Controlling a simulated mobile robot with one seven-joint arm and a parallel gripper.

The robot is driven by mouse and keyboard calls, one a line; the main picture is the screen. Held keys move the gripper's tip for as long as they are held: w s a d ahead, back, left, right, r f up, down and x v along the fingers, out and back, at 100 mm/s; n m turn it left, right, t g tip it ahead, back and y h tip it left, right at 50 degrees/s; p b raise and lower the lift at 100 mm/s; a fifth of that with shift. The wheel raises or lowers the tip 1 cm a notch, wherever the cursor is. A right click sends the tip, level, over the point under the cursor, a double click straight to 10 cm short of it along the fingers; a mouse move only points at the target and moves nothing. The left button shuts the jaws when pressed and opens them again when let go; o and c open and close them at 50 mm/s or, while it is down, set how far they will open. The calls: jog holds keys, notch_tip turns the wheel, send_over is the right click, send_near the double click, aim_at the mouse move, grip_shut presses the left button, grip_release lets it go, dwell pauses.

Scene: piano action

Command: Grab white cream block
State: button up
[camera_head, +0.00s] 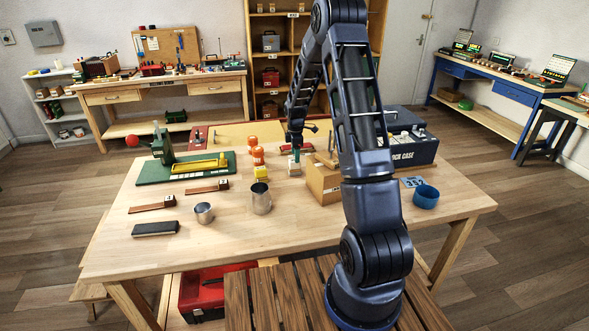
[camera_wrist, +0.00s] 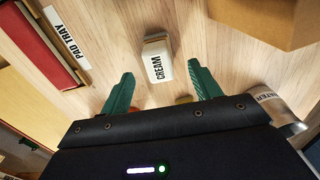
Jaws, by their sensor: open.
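The white cream block (camera_wrist: 157,66) stands on the wooden table in the wrist view, with the word CREAM on its label. It shows small in the head view (camera_head: 294,166), just below my gripper. My gripper (camera_wrist: 162,82) is open, its two green fingers apart with the lower part of the block seen between them. The fingers do not appear to press on it.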

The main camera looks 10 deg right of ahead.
aim_at(295, 164)
jog(key=shift+w+a+f, duration=0.1)
jog(key=shift+f, duration=1.5)
jog(key=shift+w+a+f, duration=0.1)
jog(key=shift+f, duration=1.5)
jog(key=c, duration=1.1)
jog(key=shift+r, duration=0.15)
